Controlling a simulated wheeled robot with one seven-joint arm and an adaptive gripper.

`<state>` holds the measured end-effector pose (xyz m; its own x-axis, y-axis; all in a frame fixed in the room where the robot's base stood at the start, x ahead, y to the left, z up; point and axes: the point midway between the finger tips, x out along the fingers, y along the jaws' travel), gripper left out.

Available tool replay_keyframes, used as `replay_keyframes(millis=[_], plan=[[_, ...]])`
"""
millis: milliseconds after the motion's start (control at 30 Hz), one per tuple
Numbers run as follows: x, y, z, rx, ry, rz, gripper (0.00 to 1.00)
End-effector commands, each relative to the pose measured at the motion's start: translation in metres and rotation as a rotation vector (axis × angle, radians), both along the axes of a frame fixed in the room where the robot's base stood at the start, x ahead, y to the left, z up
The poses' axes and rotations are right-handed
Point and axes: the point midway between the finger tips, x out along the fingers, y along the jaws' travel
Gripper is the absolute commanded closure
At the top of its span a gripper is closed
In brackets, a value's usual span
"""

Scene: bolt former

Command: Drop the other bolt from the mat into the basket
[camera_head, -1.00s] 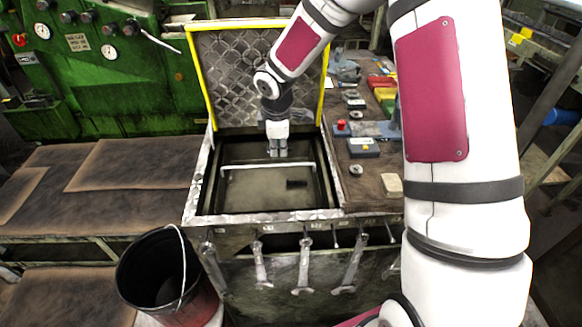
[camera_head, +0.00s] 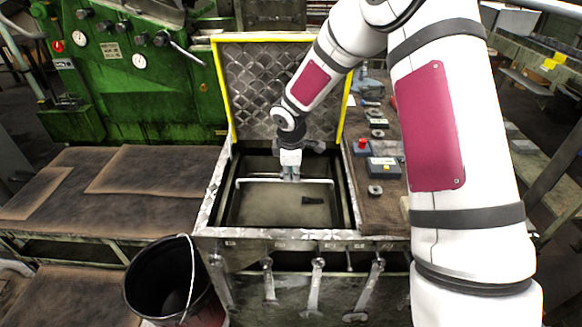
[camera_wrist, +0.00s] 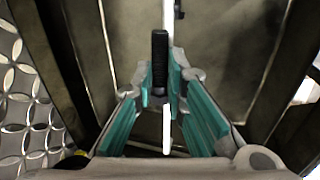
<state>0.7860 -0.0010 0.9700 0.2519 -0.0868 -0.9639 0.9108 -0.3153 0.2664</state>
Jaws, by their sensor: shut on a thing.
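My gripper (camera_head: 290,178) is inside the open tank beside the white bar (camera_head: 250,180) that spans it. This bar may be the basket's handle; the basket itself is not clear. In the head view the held bolt cannot be made out.
The tank's raised lid (camera_head: 265,85) has yellow edges and stands behind my gripper. A black bucket (camera_head: 150,285) stands at front left. Brown mats (camera_head: 160,170) cover the left bench. Tools and a control box (camera_head: 384,168) crowd the right bench.

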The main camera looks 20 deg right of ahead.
Motion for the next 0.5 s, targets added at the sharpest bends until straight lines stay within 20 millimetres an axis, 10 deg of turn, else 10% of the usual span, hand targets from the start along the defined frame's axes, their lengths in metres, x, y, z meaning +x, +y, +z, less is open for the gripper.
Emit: replay_keyframes(millis=[267,367,500], plan=[[-0.0002,0.0001,-0.0006,0.000,0.000,0.000,1.00],[-0.0003,0.0001,-0.0005,0.000,0.000,0.000,0.65],[-0.0002,0.0001,-0.0005,0.000,0.000,0.000,0.64]])
